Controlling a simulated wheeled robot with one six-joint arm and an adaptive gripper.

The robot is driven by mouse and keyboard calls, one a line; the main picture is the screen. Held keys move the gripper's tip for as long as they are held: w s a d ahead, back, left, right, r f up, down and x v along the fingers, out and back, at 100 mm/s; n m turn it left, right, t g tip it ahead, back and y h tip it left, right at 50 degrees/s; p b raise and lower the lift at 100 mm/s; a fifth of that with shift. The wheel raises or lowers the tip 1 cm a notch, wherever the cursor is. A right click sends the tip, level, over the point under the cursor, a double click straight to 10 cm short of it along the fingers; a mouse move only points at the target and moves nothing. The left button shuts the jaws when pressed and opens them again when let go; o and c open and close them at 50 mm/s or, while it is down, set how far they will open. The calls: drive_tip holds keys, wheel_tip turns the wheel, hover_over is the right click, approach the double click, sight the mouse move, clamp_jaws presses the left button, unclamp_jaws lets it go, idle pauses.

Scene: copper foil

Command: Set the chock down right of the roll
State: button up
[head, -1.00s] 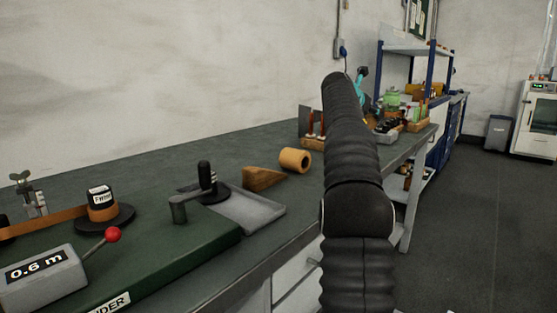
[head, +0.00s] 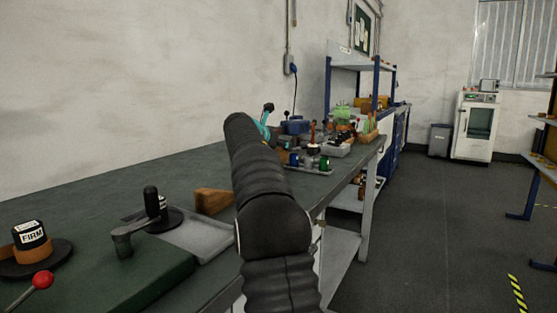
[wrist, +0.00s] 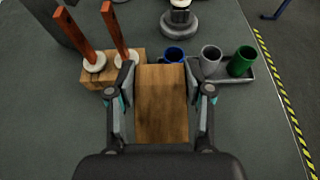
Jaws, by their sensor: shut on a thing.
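My gripper (wrist: 160,80) is shut on a wooden chock (wrist: 162,105), which lies between its two fingers in the wrist view. In the head view my arm hides the held chock and most of the gripper; only a teal part shows beyond the arm. Another wooden wedge (head: 213,201) sits on the bench beside the grey tray, just left of my arm. The roll is not visible in either current view; in the head view my arm covers the bench right of that wedge.
Ahead of the held chock, a wooden block (wrist: 97,80) holds two orange-handled tools. To its right are a blue cup (wrist: 173,54), a grey cup (wrist: 210,57) and a green cup (wrist: 242,60).

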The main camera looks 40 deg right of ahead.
drive_tip(key=shift+f+b, duration=0.65)
drive_tip(key=shift+f, duration=1.3)
drive_tip(key=shift+f, duration=0.1)
drive_tip(key=o, duration=1.2)
drive_tip(key=shift+o, duration=0.2)
drive_tip(key=shift+a, duration=0.15)
drive_tip(key=v, duration=1.2)
